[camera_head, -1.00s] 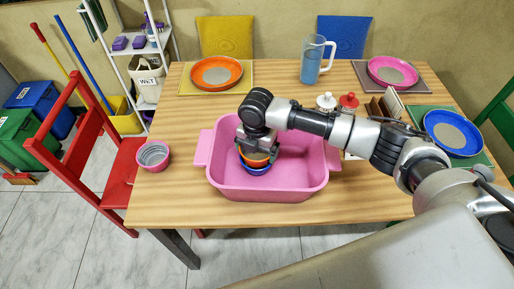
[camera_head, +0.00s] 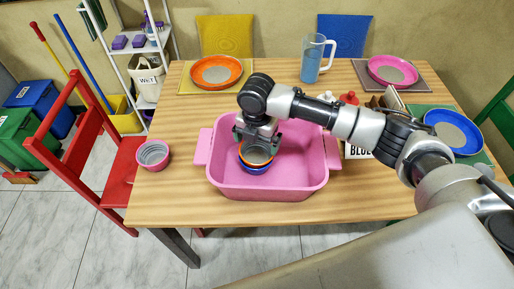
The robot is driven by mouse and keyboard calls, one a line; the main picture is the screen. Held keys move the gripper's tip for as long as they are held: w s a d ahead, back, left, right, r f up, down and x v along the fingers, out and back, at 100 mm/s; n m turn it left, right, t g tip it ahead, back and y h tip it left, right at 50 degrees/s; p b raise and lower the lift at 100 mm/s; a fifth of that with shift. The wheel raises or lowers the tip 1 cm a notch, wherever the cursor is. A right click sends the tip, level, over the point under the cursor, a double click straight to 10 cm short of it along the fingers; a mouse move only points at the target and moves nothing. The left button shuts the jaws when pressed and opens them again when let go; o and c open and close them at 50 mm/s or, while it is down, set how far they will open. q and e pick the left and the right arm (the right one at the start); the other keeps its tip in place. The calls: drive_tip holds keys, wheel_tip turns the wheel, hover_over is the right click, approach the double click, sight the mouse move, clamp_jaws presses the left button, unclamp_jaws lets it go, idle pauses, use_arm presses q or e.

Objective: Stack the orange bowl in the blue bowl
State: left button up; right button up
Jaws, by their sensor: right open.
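The orange bowl (camera_head: 243,158) sits nested inside the blue bowl (camera_head: 255,170). Its orange rim and greyish inside show above the blue one. Both stand in the pink basin (camera_head: 310,172) on the wooden table, left of the basin's middle. My right gripper (camera_head: 258,141) is open, just above and behind the bowls, and hides part of their far rim. A small gap between fingers and rim cannot be judged clearly. My left gripper is not in view.
A pink bowl (camera_head: 153,154) stands at the table's left edge. Orange (camera_head: 217,72), pink (camera_head: 392,70) and blue (camera_head: 453,131) plates lie on mats. The table's front left is clear.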

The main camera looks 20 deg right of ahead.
wheel_tip(320, 180, up, 9)
drive_tip(key=shift+f, duration=0.15)
idle(0.5)
